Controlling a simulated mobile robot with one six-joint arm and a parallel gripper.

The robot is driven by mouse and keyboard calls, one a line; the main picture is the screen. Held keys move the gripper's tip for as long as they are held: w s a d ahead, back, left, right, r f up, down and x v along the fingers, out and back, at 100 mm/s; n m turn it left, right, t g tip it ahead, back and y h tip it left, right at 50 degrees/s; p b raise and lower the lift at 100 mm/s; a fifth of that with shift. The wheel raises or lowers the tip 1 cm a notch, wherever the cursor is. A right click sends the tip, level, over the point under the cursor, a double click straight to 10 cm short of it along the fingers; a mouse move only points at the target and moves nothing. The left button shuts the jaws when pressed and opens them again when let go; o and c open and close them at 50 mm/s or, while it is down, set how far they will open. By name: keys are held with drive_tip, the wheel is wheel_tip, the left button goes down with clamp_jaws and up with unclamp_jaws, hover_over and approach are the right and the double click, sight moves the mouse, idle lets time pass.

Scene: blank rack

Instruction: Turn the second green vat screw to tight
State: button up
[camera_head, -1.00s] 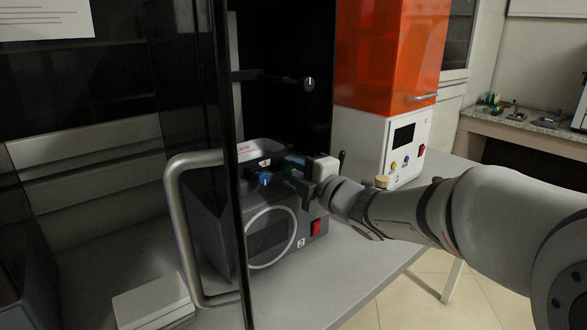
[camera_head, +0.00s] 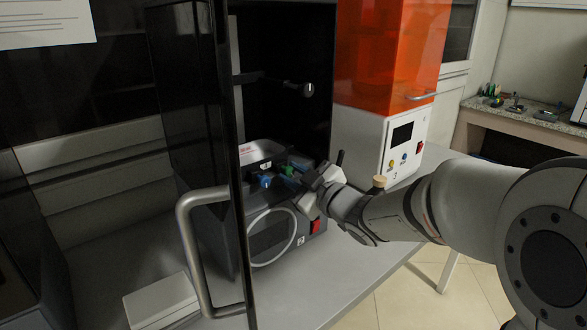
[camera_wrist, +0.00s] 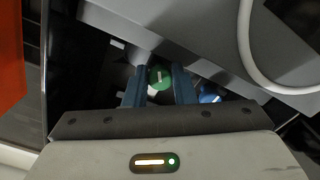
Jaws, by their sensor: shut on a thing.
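The green vat screw (camera_wrist: 160,77) shows in the wrist view as a round green knob with a pale line, between the two blue fingers of my gripper (camera_wrist: 159,82). My gripper is shut on it. In the head view the green screw (camera_head: 287,170) shows small at the printer's top, with my gripper (camera_head: 298,180) reaching it from the right. A blue screw (camera_head: 265,180) sits to its left on the same dark printer marked 2 (camera_head: 228,215); blue also shows beside the right finger in the wrist view (camera_wrist: 210,93).
A glass door with a curved metal handle (camera_head: 190,245) stands in front at the left. A white printer marked 3 (camera_head: 400,145) with an orange cover (camera_head: 385,50) stands behind to the right. A pale box (camera_head: 160,300) lies at the front left. A dark knob (camera_head: 307,89) is above.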

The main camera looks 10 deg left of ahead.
drive_tip(key=m+p, duration=0.2)
drive_tip(key=m, duration=0.1)
drive_tip(key=shift+m, duration=0.3)
drive_tip(key=shift+m+p, duration=0.75)
drive_tip(key=shift+m, duration=1.05)
drive_tip(key=o, duration=0.9)
drive_tip(key=shift+o, duration=0.2)
drive_tip(key=v, duration=0.7)
drive_tip(key=shift+s+d, duration=0.25)
drive_tip(key=shift+s, duration=0.05)
